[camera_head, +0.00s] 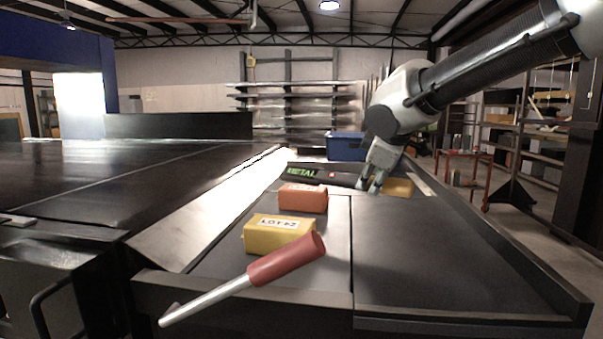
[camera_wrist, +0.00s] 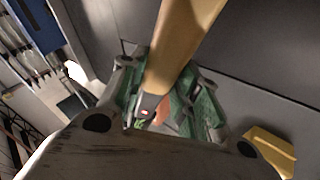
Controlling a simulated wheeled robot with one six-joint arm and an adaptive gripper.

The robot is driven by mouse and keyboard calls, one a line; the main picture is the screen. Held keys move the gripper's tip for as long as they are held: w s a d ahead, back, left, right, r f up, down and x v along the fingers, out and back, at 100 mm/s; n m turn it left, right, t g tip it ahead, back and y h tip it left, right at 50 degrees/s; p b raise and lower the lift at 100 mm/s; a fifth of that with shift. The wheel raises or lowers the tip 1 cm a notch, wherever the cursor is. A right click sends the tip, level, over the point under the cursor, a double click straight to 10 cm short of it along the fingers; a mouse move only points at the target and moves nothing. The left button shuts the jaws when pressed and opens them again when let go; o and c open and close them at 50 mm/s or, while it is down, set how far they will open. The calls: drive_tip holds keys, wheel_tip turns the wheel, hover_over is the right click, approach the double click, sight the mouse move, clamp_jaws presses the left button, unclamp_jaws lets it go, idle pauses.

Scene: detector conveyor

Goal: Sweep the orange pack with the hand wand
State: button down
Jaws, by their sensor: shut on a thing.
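My gripper (camera_head: 372,183) is shut on the yellow handle (camera_head: 398,187) of the hand wand. The wand's dark paddle (camera_head: 345,179) points left, with green letters that look like "METAL" and a small red light. In the wrist view the tan-yellow handle (camera_wrist: 182,50) runs between my green-padded fingers (camera_wrist: 163,108). The orange pack (camera_head: 303,198) has a white label and sits on the dark counter, just in front of and below the paddle in the head view. I cannot tell the gap between them. A bit of orange (camera_wrist: 165,116) shows between the fingers.
A yellow pack (camera_head: 279,234) labelled LOT #2 sits nearer the camera. A red-handled metal rod (camera_head: 285,260) overlaps its front. A blue bin (camera_head: 346,146) stands behind. The wide conveyor (camera_head: 120,185) lies left. The counter's right side is clear.

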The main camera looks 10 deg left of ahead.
drive_tip(key=shift+r, duration=3.05)
